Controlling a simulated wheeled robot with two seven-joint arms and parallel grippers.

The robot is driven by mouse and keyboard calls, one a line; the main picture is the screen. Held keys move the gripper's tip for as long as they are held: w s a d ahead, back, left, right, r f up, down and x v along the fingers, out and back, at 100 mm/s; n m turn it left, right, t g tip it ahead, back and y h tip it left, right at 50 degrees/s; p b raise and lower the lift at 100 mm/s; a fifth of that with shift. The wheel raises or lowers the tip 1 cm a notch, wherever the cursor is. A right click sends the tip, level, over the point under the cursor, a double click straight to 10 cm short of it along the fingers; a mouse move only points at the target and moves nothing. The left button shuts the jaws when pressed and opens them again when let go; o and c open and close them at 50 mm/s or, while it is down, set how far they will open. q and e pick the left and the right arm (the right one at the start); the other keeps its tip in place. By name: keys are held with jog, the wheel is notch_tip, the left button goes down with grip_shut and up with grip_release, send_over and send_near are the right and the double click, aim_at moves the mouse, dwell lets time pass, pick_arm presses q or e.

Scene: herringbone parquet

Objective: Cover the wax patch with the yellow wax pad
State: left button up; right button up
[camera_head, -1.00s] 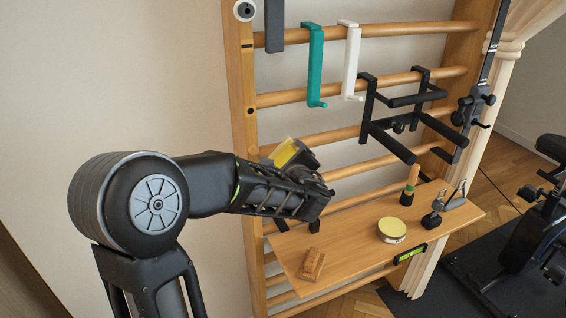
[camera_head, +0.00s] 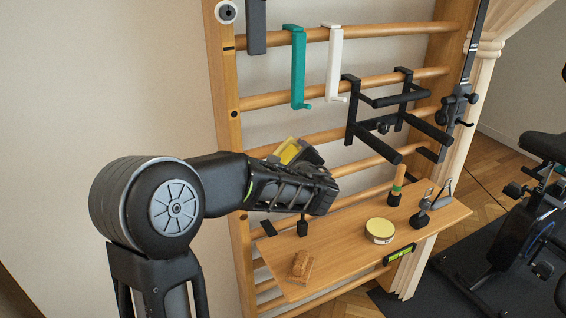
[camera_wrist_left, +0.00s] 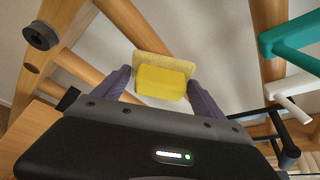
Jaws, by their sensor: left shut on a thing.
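The yellow wax pad (camera_head: 288,151) is a small yellow block with a paler, rough-looking layer along its far side, seen in the left wrist view (camera_wrist_left: 162,82). My left gripper (camera_head: 302,156) is shut on it, one dark finger on each side, and holds it up in front of the wall bars, above the shelf's left part. I cannot make out a wax patch for certain. A round tin with a pale yellow top (camera_head: 380,229) stands on the wooden shelf (camera_head: 340,252), right of and below the gripper. My right gripper is not in view.
The wall bars (camera_head: 228,120) carry a teal hook (camera_head: 298,70), a white hook (camera_head: 334,62) and a black bar attachment (camera_head: 380,125). A wooden block (camera_head: 302,264) and a wood-handled tool (camera_head: 397,190) are on the shelf. Exercise equipment (camera_head: 525,220) stands at right.

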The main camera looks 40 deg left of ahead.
pick_arm(q)
jog(key=shift+w+d, duration=0.15)
jog(key=shift+w, duration=0.15)
jog(key=shift+w, duration=0.1)
jog(key=shift+w+d+r, duration=0.1)
jog(key=shift+w+d, duration=0.25)
jog(key=shift+w, duration=0.35)
jog(key=shift+w+d, duration=0.35)
jog(key=shift+w, duration=0.35)
jog(key=shift+w+d+b, duration=0.2)
jog(key=shift+w+d, duration=0.2)
jog(key=shift+w, duration=0.35)
jog(key=shift+w+d+b, duration=0.15)
jog(key=shift+w+d, duration=0.25)
jog(key=shift+w, duration=0.35)
jog(key=w, duration=0.1)
jog(key=w+d, duration=0.1)
jog(key=w, duration=0.1)
jog(key=shift+d, duration=0.3)
